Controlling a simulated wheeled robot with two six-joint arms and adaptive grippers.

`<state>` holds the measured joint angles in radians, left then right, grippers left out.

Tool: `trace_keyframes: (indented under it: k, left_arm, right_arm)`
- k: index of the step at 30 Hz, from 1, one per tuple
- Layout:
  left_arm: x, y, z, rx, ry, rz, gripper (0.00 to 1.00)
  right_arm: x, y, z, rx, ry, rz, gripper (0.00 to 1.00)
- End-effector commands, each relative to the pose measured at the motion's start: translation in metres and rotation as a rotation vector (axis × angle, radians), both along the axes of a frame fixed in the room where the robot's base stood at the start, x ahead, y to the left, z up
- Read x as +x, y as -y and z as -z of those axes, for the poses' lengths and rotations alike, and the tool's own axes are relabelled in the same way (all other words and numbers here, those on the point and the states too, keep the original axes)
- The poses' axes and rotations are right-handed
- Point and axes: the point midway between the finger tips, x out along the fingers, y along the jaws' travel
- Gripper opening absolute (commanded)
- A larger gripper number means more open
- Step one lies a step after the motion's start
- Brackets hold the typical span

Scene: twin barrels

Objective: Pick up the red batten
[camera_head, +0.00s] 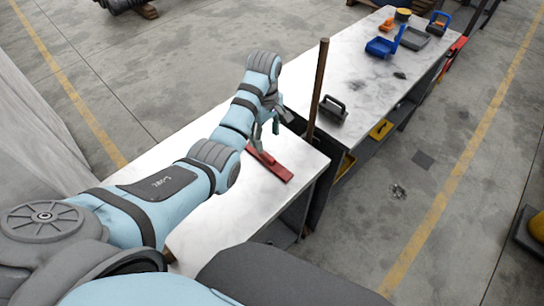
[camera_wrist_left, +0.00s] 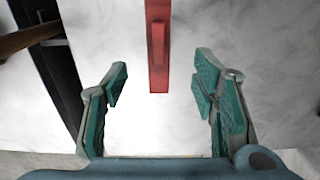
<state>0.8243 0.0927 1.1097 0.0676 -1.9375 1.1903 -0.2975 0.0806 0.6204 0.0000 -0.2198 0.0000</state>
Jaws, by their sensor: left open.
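The red batten (camera_head: 275,167) lies flat on the near white worktop (camera_head: 236,224), close to its right edge. In the left wrist view the batten (camera_wrist_left: 158,52) runs down from the top edge, between the lines of the two fingers and ahead of their tips. A narrower raised red strip lies along its top. My left gripper (camera_head: 266,126) is over the worktop just behind the batten, partly hidden by the arm. In the wrist view the left gripper (camera_wrist_left: 158,85) has its teal-padded fingers wide apart, with nothing between them. My right gripper is not in view.
A brown pole (camera_head: 318,88) stands upright by the gap between the two worktops, right of my left gripper. A black-handled tool (camera_head: 333,109) lies on the far worktop (camera_head: 352,62). Worktop left of the batten is clear.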

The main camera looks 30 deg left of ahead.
Motion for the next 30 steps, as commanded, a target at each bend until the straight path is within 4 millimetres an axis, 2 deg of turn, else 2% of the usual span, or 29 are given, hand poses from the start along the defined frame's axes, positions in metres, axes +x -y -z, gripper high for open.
trace_keyframes:
  k: [3, 10, 15, 18, 23, 30]
  left_arm:
    - [-0.001, -0.001, 0.031, 0.0, -0.002, -0.002, 0.53]
    - [0.002, 0.001, 0.065, -0.001, 0.0, -0.002, 0.53]
    - [0.006, 0.004, 0.098, 0.0, 0.0, -0.001, 0.53]
    - [0.006, 0.004, 0.104, 0.0, 0.002, -0.001, 0.53]
    - [0.006, 0.004, 0.103, 0.0, 0.002, -0.001, 0.53]
    - [0.006, 0.004, 0.103, 0.0, 0.002, -0.001, 0.17]
  right_arm:
    - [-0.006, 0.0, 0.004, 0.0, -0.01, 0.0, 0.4]
    - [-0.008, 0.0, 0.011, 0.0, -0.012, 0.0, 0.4]
    - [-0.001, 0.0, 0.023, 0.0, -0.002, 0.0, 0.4]
    - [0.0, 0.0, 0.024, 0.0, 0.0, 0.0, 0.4]
    - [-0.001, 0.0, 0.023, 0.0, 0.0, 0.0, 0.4]
    - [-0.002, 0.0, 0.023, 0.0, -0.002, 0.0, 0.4]
